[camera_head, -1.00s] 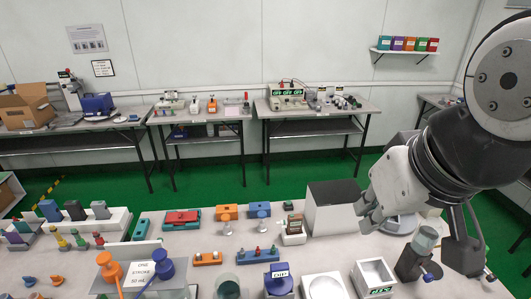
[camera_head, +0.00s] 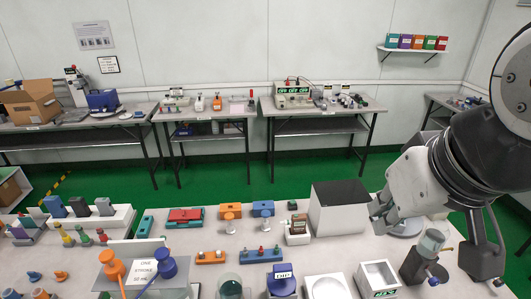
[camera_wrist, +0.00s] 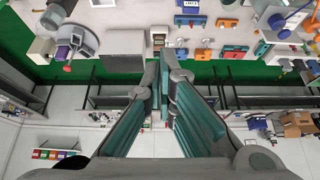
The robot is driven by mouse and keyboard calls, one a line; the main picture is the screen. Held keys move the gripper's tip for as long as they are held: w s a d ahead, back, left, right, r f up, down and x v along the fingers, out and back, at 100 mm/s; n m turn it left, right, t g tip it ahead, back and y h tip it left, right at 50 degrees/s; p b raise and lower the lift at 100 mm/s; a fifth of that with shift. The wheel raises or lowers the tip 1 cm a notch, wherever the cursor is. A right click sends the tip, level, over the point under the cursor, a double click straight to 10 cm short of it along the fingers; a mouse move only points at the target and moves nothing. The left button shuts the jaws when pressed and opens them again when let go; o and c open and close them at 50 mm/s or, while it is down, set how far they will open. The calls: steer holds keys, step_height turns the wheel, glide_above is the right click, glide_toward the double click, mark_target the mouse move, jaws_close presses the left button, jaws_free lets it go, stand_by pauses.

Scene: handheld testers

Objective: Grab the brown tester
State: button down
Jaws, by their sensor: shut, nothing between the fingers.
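No tester in view is clearly brown. A small upright device (camera_head: 298,223) with a dark, possibly brownish face stands in a white holder, left of the white box; its colour is hard to tell. A similar small device (camera_wrist: 158,39) shows in the wrist view just beyond the fingertips. Grey and blue handheld units stand on a white rack (camera_head: 117,217) at the left. My gripper (camera_head: 378,210) hangs above the table at the right side of the white box, apart from the small device. In the wrist view, its fingers (camera_wrist: 160,60) are together and empty.
A white box with a dark top (camera_head: 338,208) stands between my gripper and the small device. Orange (camera_head: 229,209) and blue (camera_head: 263,208) units stand left of it. A clear jar in a dark stand (camera_head: 416,268) and white trays (camera_head: 378,279) fill the near right.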

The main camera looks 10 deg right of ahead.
stand_by(0.4)
steer(key=c, duration=1.7)
jaws_free()
steer(key=shift+w, duration=0.2)
steer(key=o, duration=0.4)
steer(key=w+f+n+b, duration=0.1)
steer(key=w, duration=0.3)
steer(key=w+f+n+g, duration=0.1)
steer(key=w+n, duration=0.1)
steer(key=w, duration=0.2)
steer(key=w+f+n+g+h+b, duration=0.1)
steer(key=w+n, duration=0.1)
steer(key=w, duration=0.3)
steer(key=shift+d+f+b, duration=0.25)
steer(key=shift+d+b, duration=0.05)
steer(key=n+g+y+b, duration=0.1)
steer(key=n+g+b, duration=0.35)
steer(key=n, duration=0.85)
glide_above(299, 216)
step_height(299, 216, down, 27)
steer(key=shift+t, duration=0.45)
step_height(299, 216, down, 14)
steer(key=shift+w+d+r+p, duration=0.1)
steer(key=shift+p, duration=0.45)
